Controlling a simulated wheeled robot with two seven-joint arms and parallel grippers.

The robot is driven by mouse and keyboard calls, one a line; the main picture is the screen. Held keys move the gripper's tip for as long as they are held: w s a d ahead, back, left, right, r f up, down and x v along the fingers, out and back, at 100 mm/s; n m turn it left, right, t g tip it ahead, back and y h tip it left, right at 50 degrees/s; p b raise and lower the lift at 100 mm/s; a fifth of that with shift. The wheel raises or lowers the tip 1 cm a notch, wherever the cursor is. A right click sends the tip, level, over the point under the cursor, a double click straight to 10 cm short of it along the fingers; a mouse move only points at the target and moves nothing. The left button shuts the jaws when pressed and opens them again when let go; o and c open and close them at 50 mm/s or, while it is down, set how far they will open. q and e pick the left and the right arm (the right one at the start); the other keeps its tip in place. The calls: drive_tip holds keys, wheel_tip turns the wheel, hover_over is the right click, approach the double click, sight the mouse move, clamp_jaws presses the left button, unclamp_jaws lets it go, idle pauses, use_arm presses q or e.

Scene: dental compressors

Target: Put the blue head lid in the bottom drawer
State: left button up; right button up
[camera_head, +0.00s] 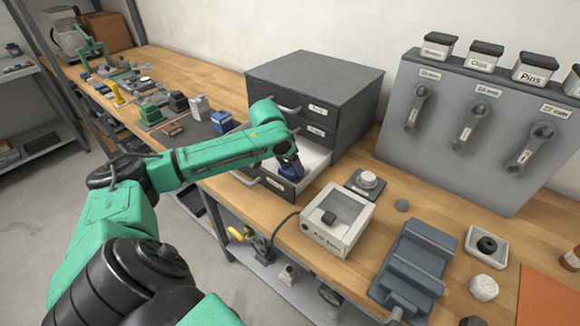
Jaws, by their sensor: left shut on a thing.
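The dark drawer cabinet (305,72) stands on the workbench, and its bottom drawer (317,156) is pulled out, showing a pale interior. My left gripper (290,163) is over the open drawer, pointing down. It is shut on a small dark blue piece (290,172), which looks like the blue head lid. The gripper hides part of the lid, and I cannot tell whether the lid touches the drawer floor. My right gripper is not in view.
A white clear-topped box (337,219) and a round knob on a dark base (366,183) stand close to the drawer's right. A grey panel with wrenches (478,125) stands behind. Several small parts and a blue block (222,121) lie left of the cabinet.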

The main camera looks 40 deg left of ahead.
use_arm(q)
drive_tip(key=shift+f, duration=0.3)
drive_tip(key=o, duration=1.5)
drive_tip(key=b+v, duration=0.1)
drive_tip(key=v, duration=1.1)
drive_tip(key=shift+r, duration=0.1)
